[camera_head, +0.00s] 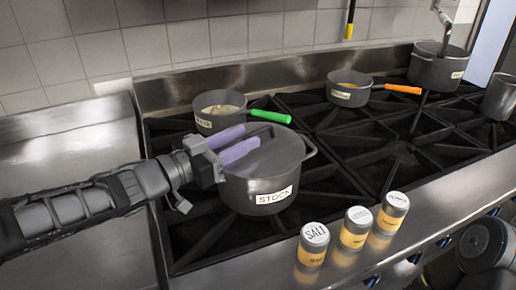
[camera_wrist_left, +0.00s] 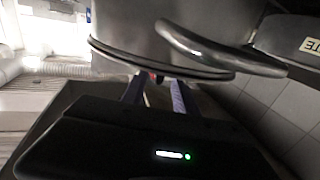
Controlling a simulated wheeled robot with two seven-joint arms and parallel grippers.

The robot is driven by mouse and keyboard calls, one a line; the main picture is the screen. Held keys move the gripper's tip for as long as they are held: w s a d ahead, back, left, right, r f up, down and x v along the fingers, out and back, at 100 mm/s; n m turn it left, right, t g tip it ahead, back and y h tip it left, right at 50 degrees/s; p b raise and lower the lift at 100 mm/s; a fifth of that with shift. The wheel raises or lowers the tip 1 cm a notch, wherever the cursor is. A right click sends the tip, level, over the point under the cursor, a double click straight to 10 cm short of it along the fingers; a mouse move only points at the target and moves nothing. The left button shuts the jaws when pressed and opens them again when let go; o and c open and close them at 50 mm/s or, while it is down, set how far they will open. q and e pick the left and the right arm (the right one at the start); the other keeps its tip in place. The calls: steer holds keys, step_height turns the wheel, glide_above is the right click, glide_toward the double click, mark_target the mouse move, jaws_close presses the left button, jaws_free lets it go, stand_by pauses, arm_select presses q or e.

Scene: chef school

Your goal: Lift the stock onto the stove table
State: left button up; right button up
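The stock pot (camera_head: 262,190) is a grey metal pot with a white "STOCK" label. It appears upright on the black burner grates at the front left of the stove (camera_head: 340,185). A loop handle shows on its right; its left side is partly hidden by my gripper. My left gripper (camera_head: 250,141) reaches in from the left, its two purple fingers apart over the pot's upper left edge. In the left wrist view the fingers (camera_wrist_left: 157,95) are apart, close to a grey pot's rim and handle (camera_wrist_left: 205,52). No grip is clear. My right gripper is not in view.
A pot with a green handle (camera_head: 222,112) stands just behind. A pan with an orange handle (camera_head: 350,88) and a larger pot (camera_head: 438,67) stand farther right. Several shakers, including salt (camera_head: 313,245), line the front ledge. The steel counter (camera_head: 65,150) at left is bare.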

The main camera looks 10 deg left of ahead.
mark_target(269, 127)
arm_select(q)
steer(key=x, duration=0.4)
steer(key=shift+w+d, duration=0.3)
steer(key=shift+c, duration=0.2)
jaws_close()
stand_by(1.3)
